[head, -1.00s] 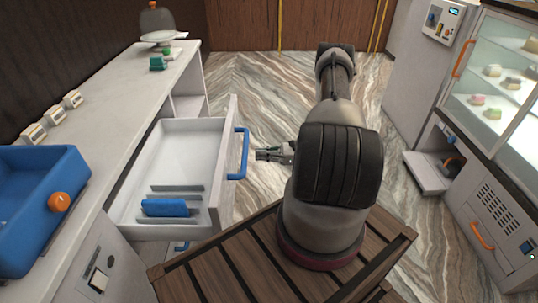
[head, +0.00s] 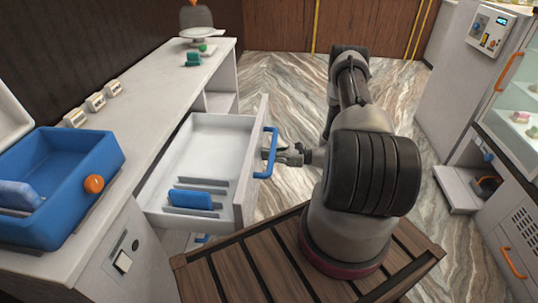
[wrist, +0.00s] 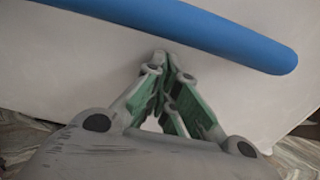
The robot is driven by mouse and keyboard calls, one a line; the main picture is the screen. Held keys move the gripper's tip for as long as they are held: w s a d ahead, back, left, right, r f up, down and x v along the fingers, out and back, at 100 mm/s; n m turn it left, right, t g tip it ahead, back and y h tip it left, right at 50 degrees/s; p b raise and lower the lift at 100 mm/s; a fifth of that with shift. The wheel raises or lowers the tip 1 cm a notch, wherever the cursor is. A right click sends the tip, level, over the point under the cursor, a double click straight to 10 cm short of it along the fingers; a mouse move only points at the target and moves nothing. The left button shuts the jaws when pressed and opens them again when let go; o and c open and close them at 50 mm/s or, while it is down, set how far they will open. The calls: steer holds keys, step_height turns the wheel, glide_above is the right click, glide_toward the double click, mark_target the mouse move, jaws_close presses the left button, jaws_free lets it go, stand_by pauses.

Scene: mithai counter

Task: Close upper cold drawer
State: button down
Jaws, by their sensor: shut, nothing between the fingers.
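The upper cold drawer (head: 246,205) is pulled out from the left counter, white, with a blue bar handle (head: 268,152) on its front. A blue block (head: 192,199) lies inside among grey dividers. My gripper (head: 266,150) is shut and empty, at the drawer front by the handle. In the wrist view the closed fingertips (wrist: 164,62) point at the white drawer front (wrist: 90,60), just below the blue handle (wrist: 200,28). I cannot tell for sure whether the tips touch the front.
A lower blue handle (head: 202,238) shows under the drawer. A blue bin with an orange knob (head: 94,184) stands on the counter (head: 150,110). A glass display cabinet (head: 520,120) stands at right. Marble floor lies open behind my arm.

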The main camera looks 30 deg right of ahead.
steer(key=x, duration=3)
steer(key=shift+d+f, duration=0.1)
steer(key=shift+w+a, duration=0.25)
steer(key=shift+w, duration=0.05)
steer(key=shift+a, duration=0.1)
